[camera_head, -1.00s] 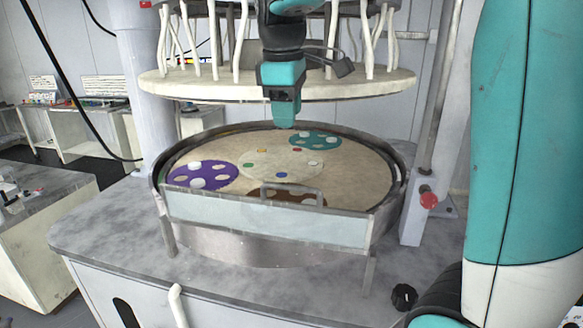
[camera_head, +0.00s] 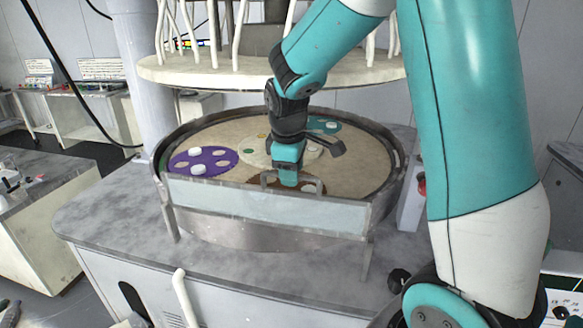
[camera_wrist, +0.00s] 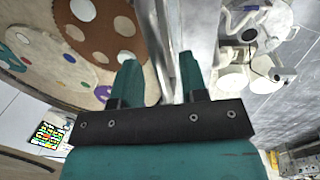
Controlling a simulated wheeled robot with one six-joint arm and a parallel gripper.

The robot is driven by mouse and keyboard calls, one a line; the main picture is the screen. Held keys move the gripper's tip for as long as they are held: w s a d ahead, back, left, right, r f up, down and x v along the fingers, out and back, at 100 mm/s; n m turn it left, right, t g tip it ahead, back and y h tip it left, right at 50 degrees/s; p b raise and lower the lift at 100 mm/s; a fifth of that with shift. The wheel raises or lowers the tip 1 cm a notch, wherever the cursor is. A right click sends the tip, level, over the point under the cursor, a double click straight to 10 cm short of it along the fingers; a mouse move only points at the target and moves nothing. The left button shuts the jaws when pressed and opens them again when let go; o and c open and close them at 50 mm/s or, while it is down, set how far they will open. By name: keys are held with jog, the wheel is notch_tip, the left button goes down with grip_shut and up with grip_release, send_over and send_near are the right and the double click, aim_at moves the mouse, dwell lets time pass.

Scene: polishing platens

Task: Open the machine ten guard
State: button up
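The guard (camera_head: 255,202) is a pale, see-through panel with a metal frame, standing upright along the front of the round polishing machine. Its metal bar handle (camera_head: 265,179) rises from the top edge at the middle. My gripper (camera_head: 288,182) points down at the handle from behind and above, and its tips overlap it in the head view. In the wrist view, my gripper (camera_wrist: 158,75) has its two teal fingers apart, with a grey metal edge (camera_wrist: 168,40) running between them. I see a gap beside this metal; whether a finger touches it I cannot tell.
Inside the ring lies the beige platen (camera_head: 345,165) with purple (camera_head: 225,158), teal and brown carrier discs. The white upper plate (camera_head: 190,74) hangs above, close to my arm. White hoses and a bottle-like fitting (camera_wrist: 235,75) show outside the guard in the wrist view.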

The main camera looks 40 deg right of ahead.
grip_shut()
